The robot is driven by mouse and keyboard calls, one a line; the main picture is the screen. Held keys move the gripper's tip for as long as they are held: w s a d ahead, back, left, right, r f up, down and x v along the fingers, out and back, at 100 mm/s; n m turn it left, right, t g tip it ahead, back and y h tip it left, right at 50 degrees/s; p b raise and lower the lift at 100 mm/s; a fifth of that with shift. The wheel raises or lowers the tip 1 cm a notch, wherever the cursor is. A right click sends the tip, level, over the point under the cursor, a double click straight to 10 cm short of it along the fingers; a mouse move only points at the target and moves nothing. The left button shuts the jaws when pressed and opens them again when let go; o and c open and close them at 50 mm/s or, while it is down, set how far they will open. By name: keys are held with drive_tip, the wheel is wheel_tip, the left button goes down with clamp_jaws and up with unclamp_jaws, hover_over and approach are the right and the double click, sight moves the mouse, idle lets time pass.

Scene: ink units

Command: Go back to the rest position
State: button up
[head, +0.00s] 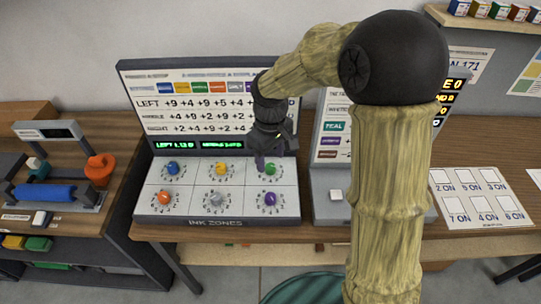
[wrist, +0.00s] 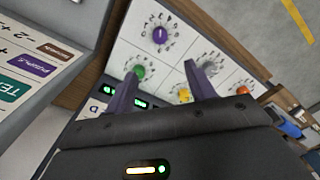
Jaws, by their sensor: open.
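My gripper (head: 266,158) is over the upper right part of the ink zones panel (head: 235,215), close to the green knob (head: 270,169). In the wrist view its two purple-grey fingers (wrist: 160,88) are apart, with nothing held between them. The green knob (wrist: 138,72) shows beside the left finger. I cannot tell whether a finger touches it. The purple knob (head: 270,199) is below the green one, and the yellow (head: 221,169), blue (head: 173,168), orange (head: 164,197) and grey (head: 216,199) knobs are to the left.
A sign board (head: 150,85) with number rows and green displays stands behind the panel. A second console (head: 325,180) with colour labels is to the right. White number cards (head: 480,198) lie further right. A bench with a blue roller (head: 45,192) is at left.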

idle(0.4)
drive_tip(key=s+d+m+t, duration=0.2)
drive_tip(key=s+d+m, duration=0.6)
drive_tip(key=s+d, duration=0.4)
drive_tip(key=shift+s+d+f+m+t, duration=0.3)
drive_tip(key=shift+d+f, duration=0.1)
drive_tip(key=shift+d, duration=0.35)
